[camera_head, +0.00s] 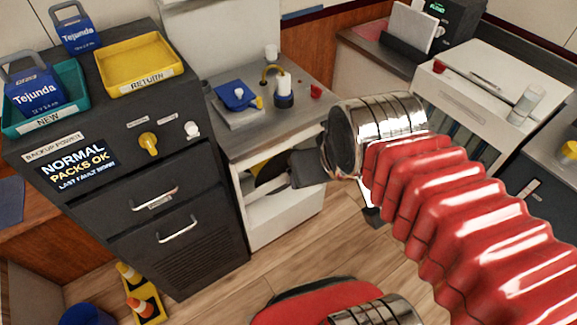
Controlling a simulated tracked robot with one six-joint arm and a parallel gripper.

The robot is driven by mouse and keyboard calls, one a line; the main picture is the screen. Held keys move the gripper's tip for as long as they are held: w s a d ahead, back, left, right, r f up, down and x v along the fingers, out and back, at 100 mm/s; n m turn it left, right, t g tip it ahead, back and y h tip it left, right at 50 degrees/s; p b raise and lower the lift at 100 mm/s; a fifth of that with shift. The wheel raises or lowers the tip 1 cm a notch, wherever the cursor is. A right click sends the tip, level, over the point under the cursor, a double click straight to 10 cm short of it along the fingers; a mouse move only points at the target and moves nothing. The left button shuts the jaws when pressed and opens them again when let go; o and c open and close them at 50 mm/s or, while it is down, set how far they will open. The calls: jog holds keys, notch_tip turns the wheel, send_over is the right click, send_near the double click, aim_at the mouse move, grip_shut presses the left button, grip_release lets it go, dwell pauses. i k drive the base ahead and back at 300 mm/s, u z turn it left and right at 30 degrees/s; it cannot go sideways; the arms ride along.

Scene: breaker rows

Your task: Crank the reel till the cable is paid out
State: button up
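I cannot pick out a cable reel, a crank or a paid-out cable for certain. My red bellows arm comes in from the right and ends in a chrome cuff. My gripper (272,178) is dark and reaches left, in front of the open white compartment (262,232) under the grey counter. A yellow thing (258,167) shows partly behind the fingers. Whether the gripper touches it, or is open or shut, I cannot tell. On the counter above are a blue item (237,96) on a pale block and a white and dark cylinder (283,92) near a yellow curved piece.
A dark cabinet (200,215) with drawer handles and a yellow knob (149,142) stands left. Its top bears a yellow RETURN tray (138,88) and a teal NEW tray (70,115). A white unit (470,95) stands right. Wooden floor (215,300) shows below.

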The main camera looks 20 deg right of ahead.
aim_at(269, 168)
jog(key=z, duration=0.05)
jog(key=k, duration=1.3)
jog(key=u, duration=0.4)
jog(key=i, duration=0.65)
jog(key=u, duration=0.4)
jog(key=i, duration=0.85)
jog(key=z, duration=0.2)
